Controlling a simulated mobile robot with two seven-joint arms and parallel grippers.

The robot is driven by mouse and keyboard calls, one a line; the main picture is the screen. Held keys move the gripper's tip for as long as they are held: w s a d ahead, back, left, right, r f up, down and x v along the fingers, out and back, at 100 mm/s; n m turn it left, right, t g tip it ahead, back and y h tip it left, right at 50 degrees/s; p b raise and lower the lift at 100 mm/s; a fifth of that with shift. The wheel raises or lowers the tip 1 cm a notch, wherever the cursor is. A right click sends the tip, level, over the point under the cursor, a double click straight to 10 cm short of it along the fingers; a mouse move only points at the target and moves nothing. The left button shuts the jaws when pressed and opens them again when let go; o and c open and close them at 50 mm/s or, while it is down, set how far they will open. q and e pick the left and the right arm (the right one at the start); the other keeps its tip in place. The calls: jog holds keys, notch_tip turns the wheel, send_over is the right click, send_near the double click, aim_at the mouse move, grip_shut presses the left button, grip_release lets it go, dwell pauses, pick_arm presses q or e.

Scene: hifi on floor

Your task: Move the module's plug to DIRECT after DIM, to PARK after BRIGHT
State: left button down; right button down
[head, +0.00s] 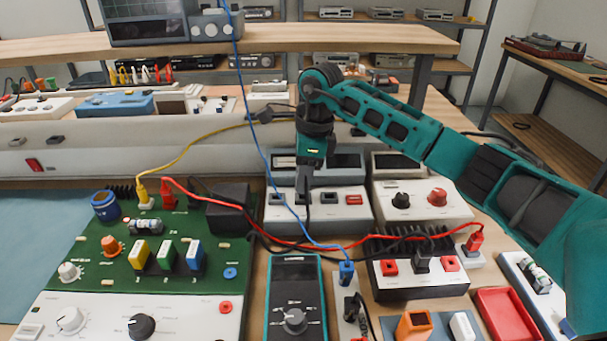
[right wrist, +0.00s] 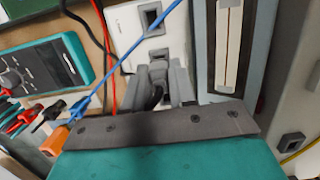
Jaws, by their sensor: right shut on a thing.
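My right gripper (head: 306,178) comes down over a white module (head: 338,213) in the middle of the bench. It is shut on a dark plug (head: 302,192) with a black cable, at the module's front middle. The right wrist view also shows the plug (right wrist: 158,82) between the fingers, close to the module's white face. Whether it is seated in a socket I cannot tell. A dark socket (right wrist: 151,18) shows on that face. In the head view a blue-edged socket (head: 277,199) is left of the plug and a red part (head: 353,199) right. Labels are unreadable. My left gripper is out of view.
A green board (head: 120,270) with parts and knobs lies left. A multimeter (head: 295,295) stands in front. A black-sided box (head: 420,285) with red sockets is at the right, near a red tray (head: 505,312). Red, blue and yellow leads cross around the gripper.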

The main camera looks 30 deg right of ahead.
jog(key=shift+f, duration=0.4)
jog(key=shift+f+b, duration=0.35)
jog(key=shift+b, duration=0.1)
dwell(0.7)
jog(key=shift+f, duration=0.2)
dwell(1.5)
jog(key=c, duration=0.8)
grip_release()
jog(key=shift+c, duration=0.2)
notch_tip(320, 180, up, 18)
jog(key=s+d+p, duration=0.1)
jog(key=p, duration=0.4)
jog(key=shift+d, duration=0.35)
